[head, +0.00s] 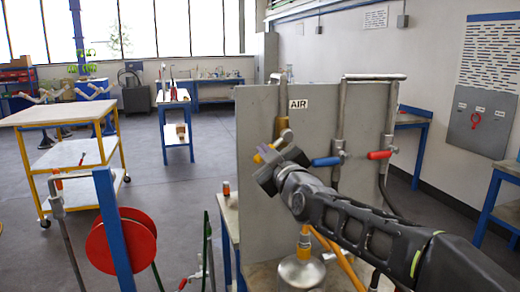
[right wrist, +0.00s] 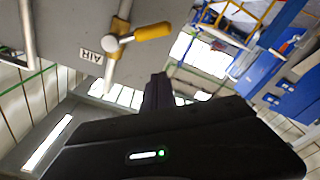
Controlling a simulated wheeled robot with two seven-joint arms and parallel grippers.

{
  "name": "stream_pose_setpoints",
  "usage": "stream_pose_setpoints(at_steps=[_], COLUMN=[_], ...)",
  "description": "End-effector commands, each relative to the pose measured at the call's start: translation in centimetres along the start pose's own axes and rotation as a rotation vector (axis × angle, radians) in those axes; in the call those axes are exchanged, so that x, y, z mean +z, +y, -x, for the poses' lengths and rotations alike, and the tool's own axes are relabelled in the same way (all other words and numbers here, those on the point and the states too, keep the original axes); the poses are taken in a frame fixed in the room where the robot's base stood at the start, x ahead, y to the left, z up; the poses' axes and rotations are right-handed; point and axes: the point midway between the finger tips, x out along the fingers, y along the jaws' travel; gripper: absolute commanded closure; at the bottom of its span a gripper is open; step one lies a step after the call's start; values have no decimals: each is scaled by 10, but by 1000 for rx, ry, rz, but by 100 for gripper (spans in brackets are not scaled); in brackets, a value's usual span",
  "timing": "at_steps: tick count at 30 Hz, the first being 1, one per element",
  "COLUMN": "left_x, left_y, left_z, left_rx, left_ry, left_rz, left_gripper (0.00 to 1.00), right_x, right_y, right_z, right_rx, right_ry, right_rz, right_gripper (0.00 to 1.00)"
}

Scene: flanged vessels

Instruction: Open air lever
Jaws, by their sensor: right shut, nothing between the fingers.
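The AIR label (head: 298,104) is on the upright grey panel (head: 257,115), beside a vertical pipe with a brass valve body (head: 283,124). In the right wrist view, the yellow air lever (right wrist: 152,31) sticks out sideways, roughly across its pipe, from a round pale hub (right wrist: 112,43); the AIR label (right wrist: 91,56) is beside it. My right gripper (head: 264,156) is in front of the panel, just below the brass valve, and covers much of the lever in the head view. Its fingers (right wrist: 158,92) are shut and empty, with a visible gap to the yellow handle in the wrist view.
A blue lever (head: 326,161) and a red lever (head: 380,155) are on the same panel, close to my right arm. A yellow-framed cart (head: 60,113), a red hose reel (head: 122,240) and its blue post (head: 113,225) are at left.

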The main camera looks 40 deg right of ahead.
Motion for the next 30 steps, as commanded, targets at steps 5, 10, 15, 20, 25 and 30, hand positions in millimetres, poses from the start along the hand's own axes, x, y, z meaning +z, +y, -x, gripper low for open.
stream_pose_setpoints(at_steps=[5,10,15,20,25,30], left_x=[0,0,0,0,0,0], left_y=[0,2,5,9,11,12], left_z=[1,6,13,22,29,32], left_rx=[0,0,0,0,0,-1], left_ry=[1,0,0,-1,-1,-3], left_rz=[0,0,0,0,0,1], left_gripper=[60,60,60,60,60,60], right_x=[0,-1,-2,-2,13,31], right_y=[0,0,0,0,1,1], right_z=[-4,-21,-50,-83,-97,-90], right_rx=[-1,-2,-3,-3,1,0], right_ry=[0,-1,-1,-2,-5,-3], right_rz=[0,-1,1,3,1,1], right_gripper=[100,100,100,100,100,100])
